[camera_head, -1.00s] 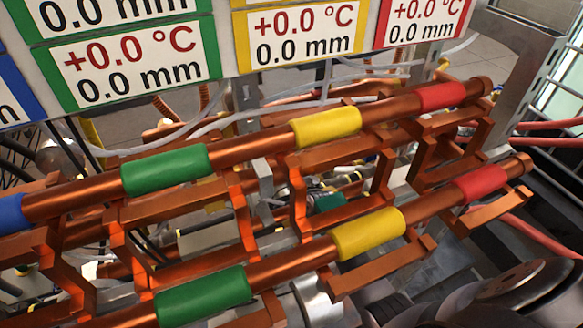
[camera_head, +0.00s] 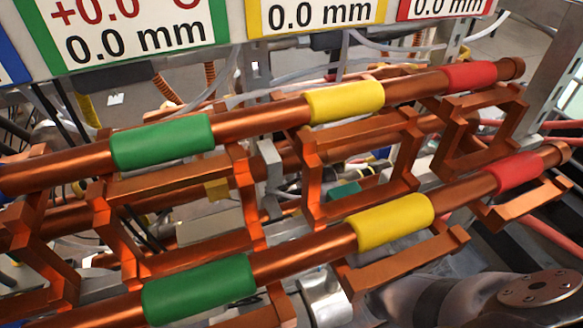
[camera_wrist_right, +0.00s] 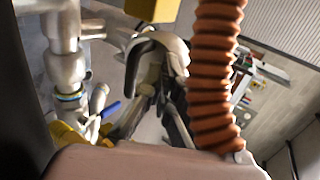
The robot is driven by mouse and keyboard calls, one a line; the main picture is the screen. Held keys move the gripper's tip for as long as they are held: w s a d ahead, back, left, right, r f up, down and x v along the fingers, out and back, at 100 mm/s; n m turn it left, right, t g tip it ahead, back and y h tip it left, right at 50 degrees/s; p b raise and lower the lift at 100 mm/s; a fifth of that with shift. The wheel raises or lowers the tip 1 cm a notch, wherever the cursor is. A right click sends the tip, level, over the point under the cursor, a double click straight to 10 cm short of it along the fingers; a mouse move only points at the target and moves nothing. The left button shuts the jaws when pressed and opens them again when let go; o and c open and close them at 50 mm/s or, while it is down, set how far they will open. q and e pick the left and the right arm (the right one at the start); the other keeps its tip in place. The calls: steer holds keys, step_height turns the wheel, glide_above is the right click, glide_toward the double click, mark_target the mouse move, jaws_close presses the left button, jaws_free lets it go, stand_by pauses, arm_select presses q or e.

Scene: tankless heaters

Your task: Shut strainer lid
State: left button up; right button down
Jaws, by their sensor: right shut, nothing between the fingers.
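I cannot make out the strainer or its lid with certainty in either view; copper pipes and brackets cover much of the head view. My right gripper (camera_wrist_right: 156,88) appears in the middle of the right wrist view, partly hidden behind a blurred pale surface along the bottom. It is shut with nothing between its fingers. Pipework surrounds it: a grey metal pipe (camera_wrist_right: 64,45) to the left and an orange corrugated hose (camera_wrist_right: 214,75) close on the right. My left gripper is not in view.
In the head view, copper pipes with green (camera_head: 163,142), yellow (camera_head: 344,101) and red (camera_head: 470,76) bands cross above brackets (camera_head: 365,170). White readout panels (camera_head: 125,30) hang behind. A yellow block (camera_wrist_right: 153,9) is at the top of the wrist view. Room is tight.

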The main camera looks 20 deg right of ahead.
steer(key=shift+b+x, duration=0.55)
steer(key=shift+x, duration=0.45)
steer(key=shift+w+f, duration=0.3)
steer(key=shift+w, duration=0.1)
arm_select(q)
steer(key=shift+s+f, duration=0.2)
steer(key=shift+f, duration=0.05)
arm_select(e)
steer(key=shift+w, duration=0.1)
